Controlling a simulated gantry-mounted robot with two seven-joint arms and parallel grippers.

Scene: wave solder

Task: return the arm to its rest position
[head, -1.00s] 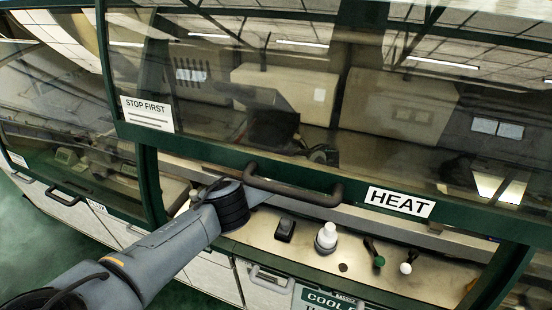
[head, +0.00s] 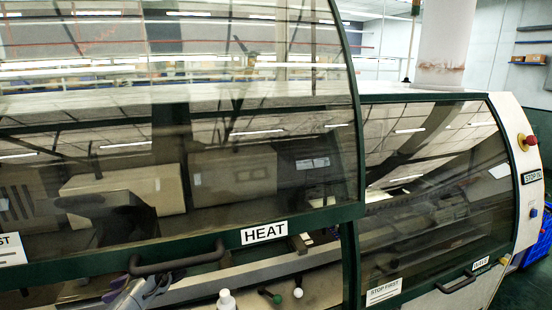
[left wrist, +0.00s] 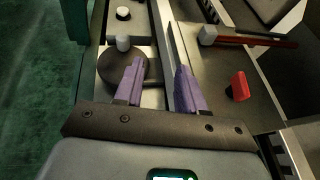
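A dark round disc (left wrist: 122,68) with a white knob (left wrist: 123,44) lies behind the left finger in that view. I cannot tell whether the gripper touches the handle. My right gripper is in neither view.
A white bottle-like knob (head: 226,300) and levers with green (head: 277,298) and white (head: 298,292) balls stand right of the gripper. A second hood (head: 440,190) and a red stop button (head: 529,140) are farther right. A red block (left wrist: 239,86) shows in the wrist view.

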